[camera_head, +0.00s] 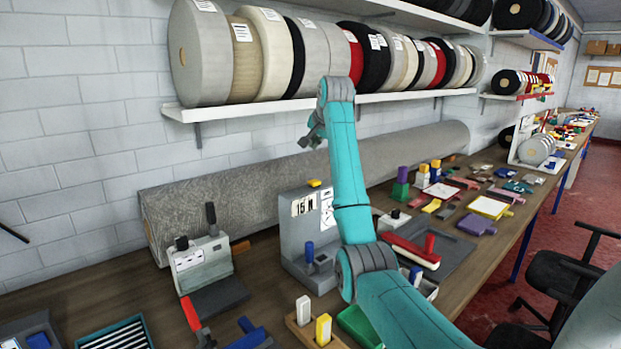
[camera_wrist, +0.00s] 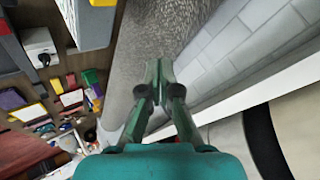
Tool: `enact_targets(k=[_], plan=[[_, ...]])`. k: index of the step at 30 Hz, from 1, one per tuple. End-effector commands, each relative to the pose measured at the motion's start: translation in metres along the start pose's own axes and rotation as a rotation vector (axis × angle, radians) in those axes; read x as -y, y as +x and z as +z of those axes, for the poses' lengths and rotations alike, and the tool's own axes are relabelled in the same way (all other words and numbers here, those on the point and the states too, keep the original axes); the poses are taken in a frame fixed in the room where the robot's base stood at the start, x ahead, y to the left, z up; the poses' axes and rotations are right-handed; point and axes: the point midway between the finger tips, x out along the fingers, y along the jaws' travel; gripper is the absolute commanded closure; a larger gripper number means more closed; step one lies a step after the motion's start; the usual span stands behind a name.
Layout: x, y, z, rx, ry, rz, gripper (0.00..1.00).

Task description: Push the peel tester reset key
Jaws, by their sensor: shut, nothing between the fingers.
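The peel tester appears to be the grey upright machine (camera_head: 296,240) on the bench, with a "15 N" display on its front. A small yellow key (camera_head: 314,183) sits on its top; I cannot tell for sure that this is the reset key. A blue knob (camera_head: 309,252) shows lower on its front. My gripper (camera_head: 312,136) is high above the tester, just below the shelf of reels, apart from everything. In the wrist view my gripper (camera_wrist: 158,82) is shut and empty. A grey block with a yellow edge (camera_wrist: 102,3) at the upper left there looks like the tester's top.
A long grey carpet roll (camera_head: 225,195) lies along the wall behind the tester. A shelf (camera_head: 330,103) of reels hangs close to my gripper. A second grey machine (camera_head: 200,262) with a black lever stands left of the tester. Small blocks and trays crowd the bench to the right.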

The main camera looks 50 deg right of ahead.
Motion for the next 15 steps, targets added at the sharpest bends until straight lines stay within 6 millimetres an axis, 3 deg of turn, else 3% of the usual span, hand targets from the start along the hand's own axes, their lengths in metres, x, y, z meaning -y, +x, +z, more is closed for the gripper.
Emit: enact_targets(k=[15], plan=[[-0.007,0.010,0.007,0.002,0.000,0.001,1.00]])
